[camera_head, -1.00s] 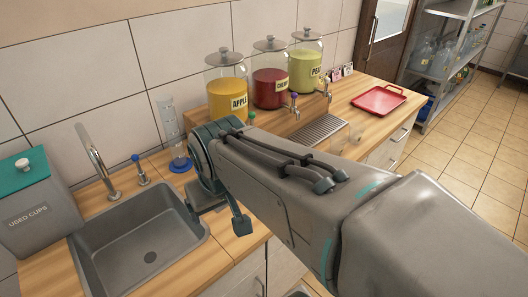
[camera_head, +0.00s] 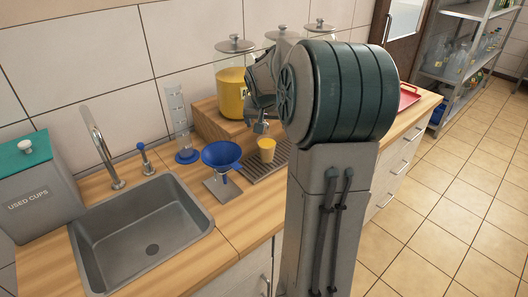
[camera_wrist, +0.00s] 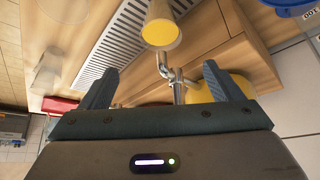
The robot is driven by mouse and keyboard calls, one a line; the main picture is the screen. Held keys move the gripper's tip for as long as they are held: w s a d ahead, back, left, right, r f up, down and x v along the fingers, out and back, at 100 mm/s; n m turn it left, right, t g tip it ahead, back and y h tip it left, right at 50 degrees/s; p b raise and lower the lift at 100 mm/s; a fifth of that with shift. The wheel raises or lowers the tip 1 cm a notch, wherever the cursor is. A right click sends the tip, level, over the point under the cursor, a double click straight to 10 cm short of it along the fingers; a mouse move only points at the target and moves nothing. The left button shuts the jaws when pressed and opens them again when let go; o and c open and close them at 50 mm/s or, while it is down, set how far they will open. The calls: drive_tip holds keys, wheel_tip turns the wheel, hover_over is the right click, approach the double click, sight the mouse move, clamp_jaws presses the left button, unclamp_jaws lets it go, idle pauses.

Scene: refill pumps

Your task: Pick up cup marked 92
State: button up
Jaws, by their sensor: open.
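My gripper (camera_head: 262,127) is just above and behind the cup in the head view, partly hidden by my arm. In the wrist view my gripper (camera_wrist: 162,85) is open with nothing between its fingers. A clear cup (camera_wrist: 48,68) shows at the left of the wrist view; its mark is not readable.
A metal tap (camera_wrist: 176,78) lies between my fingers in the wrist view. A red tray (camera_head: 408,97) is at the right.

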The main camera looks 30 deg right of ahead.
approach(267, 138)
drive_tip(key=shift+s+a+f, duration=0.15)
drive_tip(key=shift+s+f, duration=0.35)
drive_tip(key=shift+f, duration=0.35)
drive_tip(key=shift+p+x, duration=0.55)
drive_tip(key=shift+x, duration=2.05)
drive_tip(key=shift+s+a+f, duration=0.1)
drive_tip(key=shift+a+f, duration=0.05)
drive_tip(key=shift+a, duration=0.05)
drive_tip(key=c, duration=1.5)
drive_tip(key=shift+r, duration=0.2)
